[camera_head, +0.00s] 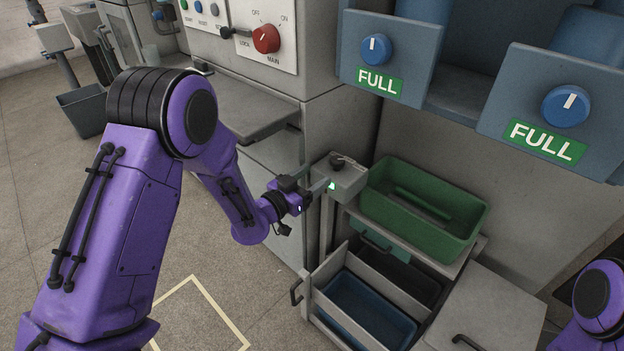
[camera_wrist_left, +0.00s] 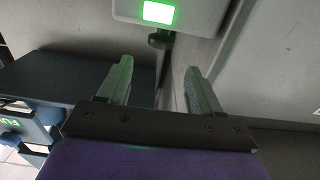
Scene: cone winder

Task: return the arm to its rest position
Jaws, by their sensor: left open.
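My purple left arm comes in from the left in the head view. Its left gripper (camera_head: 316,184) is beside a small grey box (camera_head: 344,178) with a black knob on top and a lit green light. In the left wrist view the left gripper (camera_wrist_left: 158,82) has its two fingers apart with nothing between them. The green light (camera_wrist_left: 159,13) glows just past the fingertips on the grey box. Whether a finger touches the box I cannot tell. My right arm shows only as a purple piece at the lower right edge, and its gripper is out of view.
A green tray (camera_head: 465,235) sits on a cabinet right of the box. Below, an open drawer (camera_head: 330,262) holds a blue bin (camera_head: 368,310). Blue-grey panels with FULL labels (camera_head: 378,81) hang above. A red main switch (camera_head: 266,39) is behind.

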